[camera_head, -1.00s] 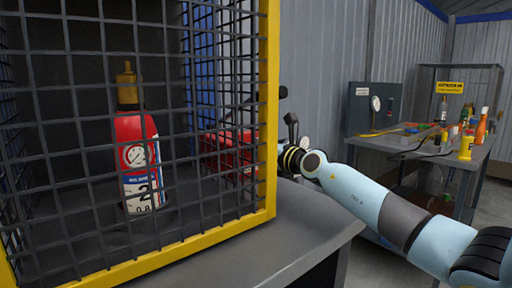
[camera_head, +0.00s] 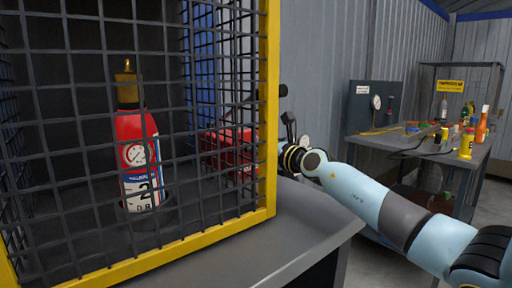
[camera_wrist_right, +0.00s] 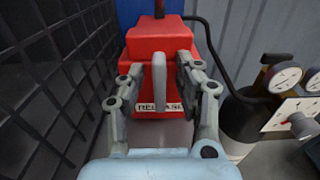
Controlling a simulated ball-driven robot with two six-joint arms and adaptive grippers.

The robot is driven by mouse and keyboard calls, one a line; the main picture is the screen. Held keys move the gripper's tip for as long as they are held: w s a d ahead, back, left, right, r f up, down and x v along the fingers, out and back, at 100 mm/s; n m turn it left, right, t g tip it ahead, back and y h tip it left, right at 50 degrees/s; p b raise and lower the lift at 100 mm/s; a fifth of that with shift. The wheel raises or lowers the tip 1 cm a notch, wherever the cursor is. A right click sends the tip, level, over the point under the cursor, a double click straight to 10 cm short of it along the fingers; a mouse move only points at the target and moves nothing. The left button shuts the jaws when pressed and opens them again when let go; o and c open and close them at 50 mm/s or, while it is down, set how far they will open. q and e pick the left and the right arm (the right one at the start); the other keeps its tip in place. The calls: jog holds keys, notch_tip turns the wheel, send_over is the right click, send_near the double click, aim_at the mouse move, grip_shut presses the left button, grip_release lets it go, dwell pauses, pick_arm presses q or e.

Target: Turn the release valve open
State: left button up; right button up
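The release valve is a red box (camera_wrist_right: 143,45) with a white "RELEASE" label (camera_wrist_right: 160,106) in the right wrist view. A grey upright lever (camera_wrist_right: 158,82) stands on its front. My right gripper (camera_wrist_right: 162,72) is open, with one finger on each side of the lever; gaps seem to show on both sides. In the head view the red box (camera_head: 228,143) shows through the cage mesh. My right arm reaches toward it from the right, and its fingers are mostly hidden behind the yellow cage post. My left gripper is not in view.
A yellow-framed mesh cage (camera_head: 266,120) holds a red extinguisher (camera_head: 135,150) at left. A dark cylinder with gauges (camera_wrist_right: 284,78) stands right of the valve. A bench (camera_head: 470,150) with bottles stands far right. A grey table (camera_head: 290,235) runs under the cage.

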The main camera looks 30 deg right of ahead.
jog(key=shift+s+d, duration=0.15)
jog(key=shift+s, duration=1.75)
jog(key=shift+s+d, duration=0.1)
jog(key=shift+s, duration=1.75)
